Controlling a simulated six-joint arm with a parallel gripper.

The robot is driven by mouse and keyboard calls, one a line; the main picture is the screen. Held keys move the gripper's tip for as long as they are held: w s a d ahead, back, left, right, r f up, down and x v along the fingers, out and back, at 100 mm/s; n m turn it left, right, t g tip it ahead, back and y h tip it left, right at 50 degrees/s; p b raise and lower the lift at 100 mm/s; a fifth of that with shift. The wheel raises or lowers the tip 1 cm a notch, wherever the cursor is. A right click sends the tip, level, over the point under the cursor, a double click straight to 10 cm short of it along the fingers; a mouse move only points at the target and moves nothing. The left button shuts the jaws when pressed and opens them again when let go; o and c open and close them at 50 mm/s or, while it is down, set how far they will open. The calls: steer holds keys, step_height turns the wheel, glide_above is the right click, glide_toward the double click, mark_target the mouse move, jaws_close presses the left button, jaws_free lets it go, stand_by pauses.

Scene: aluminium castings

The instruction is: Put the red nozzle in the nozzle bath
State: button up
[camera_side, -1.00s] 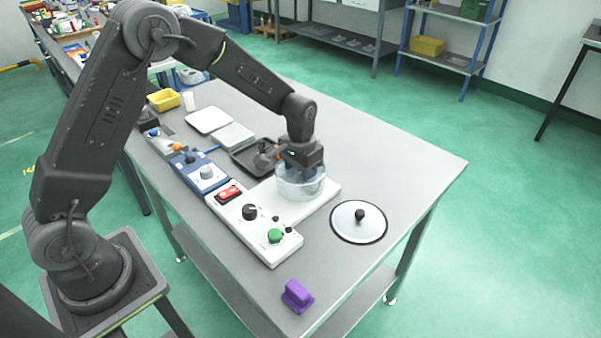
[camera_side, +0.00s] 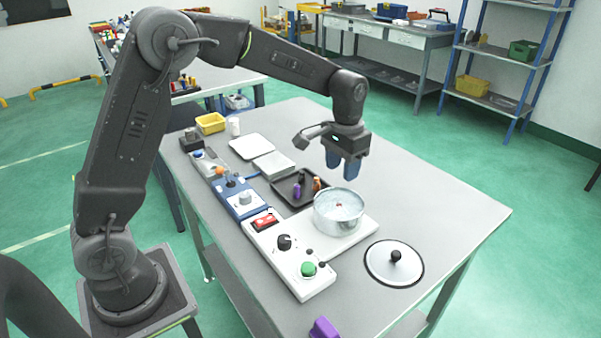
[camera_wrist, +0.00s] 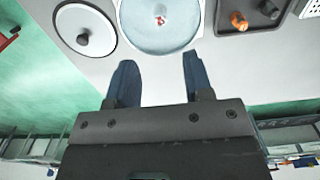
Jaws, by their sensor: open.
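The red nozzle (camera_side: 338,205) is inside the round clear nozzle bath (camera_side: 332,225), near the middle of its floor. In the wrist view the red nozzle (camera_wrist: 160,20) shows as a small red and white shape within the bath (camera_wrist: 140,38); I cannot tell if it is upright. My gripper (camera_side: 343,168) is raised above the bath's rim, apart from it, with its blue fingers pointing down. In the wrist view my gripper (camera_wrist: 158,62) has its fingers spread with nothing between them.
A round lid with a black knob (camera_side: 380,268) lies right of the bath. A dark tray (camera_side: 284,187) behind holds purple, dark and orange nozzles. A white control unit (camera_side: 290,266) with red switch and green button is at front. A purple block (camera_side: 324,328) sits near the front edge.

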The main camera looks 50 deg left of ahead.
steer(key=s+r+t, duration=0.2)
steer(key=s+r, duration=0.3)
steer(key=s, duration=0.4)
steer(key=s+r+t, duration=0.2)
steer(key=s+r, duration=0.4)
steer(key=s, duration=0.3)
steer(key=s+f+t, duration=0.1)
steer(key=s+f, duration=0.1)
steer(key=s, duration=0.6)
steer(key=shift+d+t, duration=0.3)
steer(key=shift+d, duration=0.15)
